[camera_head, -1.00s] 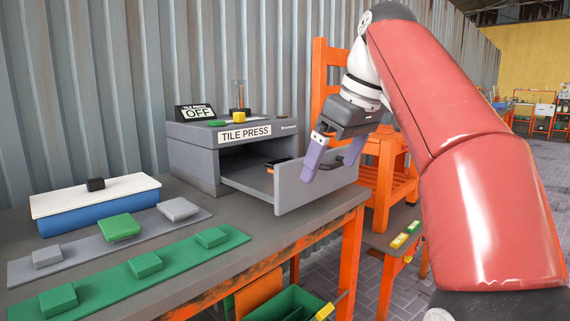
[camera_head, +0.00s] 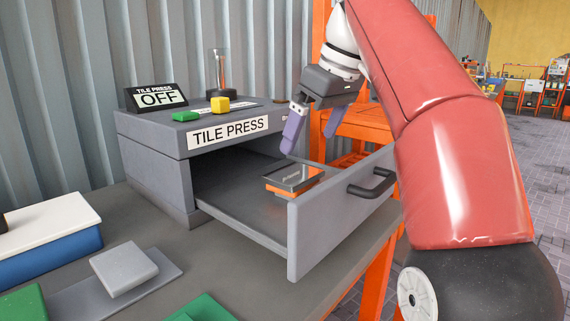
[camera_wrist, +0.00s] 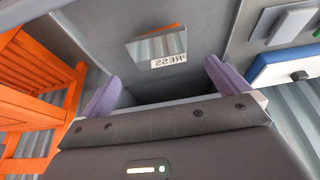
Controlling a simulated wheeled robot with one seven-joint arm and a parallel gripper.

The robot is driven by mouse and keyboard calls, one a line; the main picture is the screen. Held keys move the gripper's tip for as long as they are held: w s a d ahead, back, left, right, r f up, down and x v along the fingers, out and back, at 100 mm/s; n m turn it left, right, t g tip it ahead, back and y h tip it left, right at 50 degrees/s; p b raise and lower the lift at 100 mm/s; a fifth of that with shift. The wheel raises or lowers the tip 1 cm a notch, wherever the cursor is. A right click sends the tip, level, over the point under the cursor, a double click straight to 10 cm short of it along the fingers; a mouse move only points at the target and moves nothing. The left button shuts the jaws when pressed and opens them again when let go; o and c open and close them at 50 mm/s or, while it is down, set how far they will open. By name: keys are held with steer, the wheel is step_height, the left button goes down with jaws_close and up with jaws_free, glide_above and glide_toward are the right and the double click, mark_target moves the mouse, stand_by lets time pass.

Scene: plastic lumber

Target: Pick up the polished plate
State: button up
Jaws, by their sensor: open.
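The polished plate (camera_head: 294,179) is a shiny, mirror-like rectangle lying in the open drawer of the tile press. In the wrist view the plate (camera_wrist: 157,46) shows beyond my fingertips, with mirrored lettering on its surface. My gripper (camera_head: 309,141) has purple fingers spread apart with nothing between them. It hangs above the drawer, over the plate and apart from it. In the wrist view my gripper (camera_wrist: 162,78) shows its two fingers on either side of a dark gap.
The drawer front (camera_head: 340,215) with a black handle stands up as a wall before the plate. Tiles lie at the lower left.

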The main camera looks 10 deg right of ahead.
mark_target(293, 173)
steer(key=x, duration=0.2)
steer(key=b+x, duration=0.1)
steer(key=x, duration=0.2)
steer(key=b+x, duration=0.1)
steer(key=x, duration=0.1)
steer(key=shift+w+a+f, duration=0.1)
steer(key=shift+w+f, duration=0.15)
steer(key=shift+w, duration=0.15)
steer(key=c, duration=0.9)
steer(key=shift+o, duration=0.2)
steer(key=shift+r, duration=0.2)
